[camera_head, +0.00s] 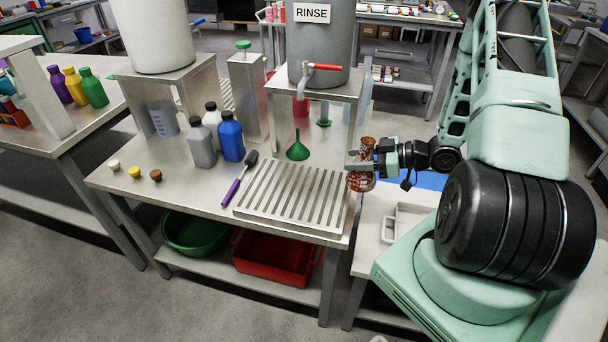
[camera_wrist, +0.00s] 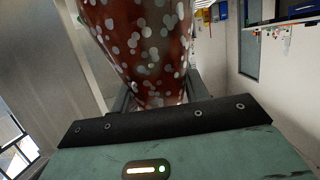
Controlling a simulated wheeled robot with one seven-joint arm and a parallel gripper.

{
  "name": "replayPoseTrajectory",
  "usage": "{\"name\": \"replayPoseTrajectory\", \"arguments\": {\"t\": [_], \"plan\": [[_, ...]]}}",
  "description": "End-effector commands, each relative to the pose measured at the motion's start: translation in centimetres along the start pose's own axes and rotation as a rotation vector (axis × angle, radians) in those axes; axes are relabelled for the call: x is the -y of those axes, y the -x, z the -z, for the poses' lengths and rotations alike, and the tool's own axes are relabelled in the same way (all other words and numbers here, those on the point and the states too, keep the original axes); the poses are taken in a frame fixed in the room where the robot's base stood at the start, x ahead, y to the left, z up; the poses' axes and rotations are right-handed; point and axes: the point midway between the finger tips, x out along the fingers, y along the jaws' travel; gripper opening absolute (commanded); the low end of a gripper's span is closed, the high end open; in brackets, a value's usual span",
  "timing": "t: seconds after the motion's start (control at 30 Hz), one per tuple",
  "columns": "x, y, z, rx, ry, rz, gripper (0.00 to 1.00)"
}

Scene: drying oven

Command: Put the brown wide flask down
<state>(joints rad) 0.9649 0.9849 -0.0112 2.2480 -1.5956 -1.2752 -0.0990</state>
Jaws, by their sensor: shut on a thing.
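The brown wide flask (camera_head: 361,181) is reddish brown with pale spots. My gripper (camera_head: 356,166) is shut on it at the right end of the metal table. In the head view the flask looks upright, beside the right edge of the slatted drain rack (camera_head: 290,196); I cannot tell whether its base touches anything. In the wrist view the spotted flask (camera_wrist: 145,45) fills the upper middle, between my gripper's fingers (camera_wrist: 155,95), and its top is cut off by the frame.
A green funnel (camera_head: 298,150) stands behind the rack under the grey RINSE tank (camera_head: 318,45). A white tray (camera_head: 405,222) sits right.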

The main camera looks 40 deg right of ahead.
Motion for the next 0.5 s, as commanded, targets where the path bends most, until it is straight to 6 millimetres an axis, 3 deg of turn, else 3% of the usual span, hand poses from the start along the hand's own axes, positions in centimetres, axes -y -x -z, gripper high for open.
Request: {"name": "replayPoseTrajectory", "arguments": {"t": [0.07,0.17,0.5], "plan": [[-0.1,0.4,-0.1,0.002,0.000,0.000,0.18],[-0.1,-0.6,0.4,0.002,0.000,0.004,0.18],[0.0,-8.9,3.1,0.001,0.001,0.006,0.18]]}}
